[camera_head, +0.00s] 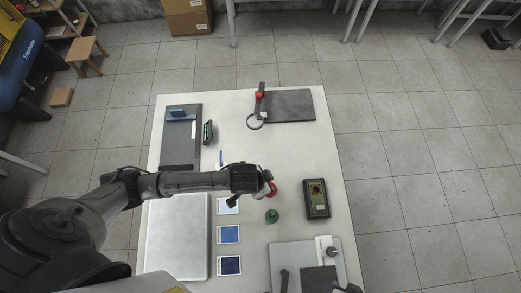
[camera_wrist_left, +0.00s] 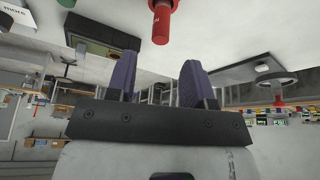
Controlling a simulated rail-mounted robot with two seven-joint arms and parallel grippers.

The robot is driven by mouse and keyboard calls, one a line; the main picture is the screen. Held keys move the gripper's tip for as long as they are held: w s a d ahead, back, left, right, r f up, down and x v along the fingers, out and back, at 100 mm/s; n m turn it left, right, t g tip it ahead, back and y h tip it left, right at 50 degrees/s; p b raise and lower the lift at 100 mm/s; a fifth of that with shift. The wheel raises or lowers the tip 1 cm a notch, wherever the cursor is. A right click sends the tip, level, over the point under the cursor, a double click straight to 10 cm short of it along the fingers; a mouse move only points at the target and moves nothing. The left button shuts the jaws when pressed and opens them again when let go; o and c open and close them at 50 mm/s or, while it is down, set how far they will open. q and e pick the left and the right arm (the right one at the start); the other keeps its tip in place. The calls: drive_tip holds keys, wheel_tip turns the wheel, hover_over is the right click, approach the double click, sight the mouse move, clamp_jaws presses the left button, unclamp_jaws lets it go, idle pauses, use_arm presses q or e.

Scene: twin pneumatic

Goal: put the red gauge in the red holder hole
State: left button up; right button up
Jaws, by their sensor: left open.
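The red gauge (camera_head: 272,188) is partly hidden behind my left gripper in the head view. In the left wrist view the red gauge (camera_wrist_left: 160,22) shows as a red cylinder beyond the fingertips. My left gripper (camera_head: 264,181) is open; its two purple fingers (camera_wrist_left: 160,75) are apart with nothing between them. A dark holder box (camera_head: 317,203) with a red spot on its upper part stands right of the gripper, apart from it. What looks like that box is at upper left in the left wrist view (camera_wrist_left: 98,34). My right gripper is not clearly seen.
A green piece (camera_head: 271,216) stands just below the gripper. A dark plate with a ring stand (camera_head: 288,105) lies at the back. A silver case (camera_head: 178,236) and several blue cards (camera_head: 228,234) lie left. A grey plate with fittings (camera_head: 290,256) is at front right.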

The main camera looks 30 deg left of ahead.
use_arm(q)
drive_tip(key=shift+v, duration=1.95)
drive_tip(key=s+a+r+n+y, duration=0.1)
drive_tip(key=s+a+n, duration=0.1)
drive_tip(key=s+a, duration=0.2)
drive_tip(key=s+a+r+n+y, duration=0.1)
drive_tip(key=s+a, duration=0.3)
drive_tip(key=s, duration=0.5)
drive_tip(key=shift+s+r+n, duration=0.25)
drive_tip(key=shift+s+n, duration=0.15)
drive_tip(key=shift+n, duration=0.1)
drive_tip(key=shift+a+r, duration=0.1)
drive_tip(key=shift+a, duration=0.05)
